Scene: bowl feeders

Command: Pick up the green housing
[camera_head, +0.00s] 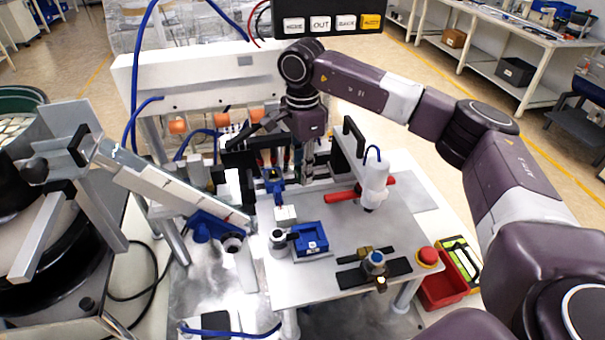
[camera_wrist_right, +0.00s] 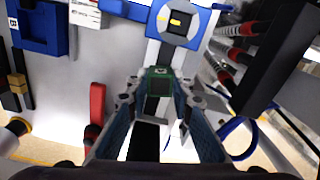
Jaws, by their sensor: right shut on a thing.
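The green housing (camera_wrist_right: 159,82) is a small dark-green block with a dark square face, seen in the right wrist view between the tips of my right gripper (camera_wrist_right: 158,92). The fingers of the gripper are closed on its two sides. Just beyond it is a blue and grey fixture (camera_wrist_right: 178,24); I cannot tell whether the housing touches it. In the head view my right gripper (camera_head: 308,168) points down over the back of the work plate, and the housing is too small to make out there. My left gripper is not in view.
The grey work plate (camera_head: 340,262) carries a blue fixture (camera_head: 312,240), a white cylinder (camera_head: 374,186) with red handles and a clamp (camera_head: 374,262). A red button (camera_head: 428,256) is at its right corner. A sloping chute (camera_head: 170,185) is at left.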

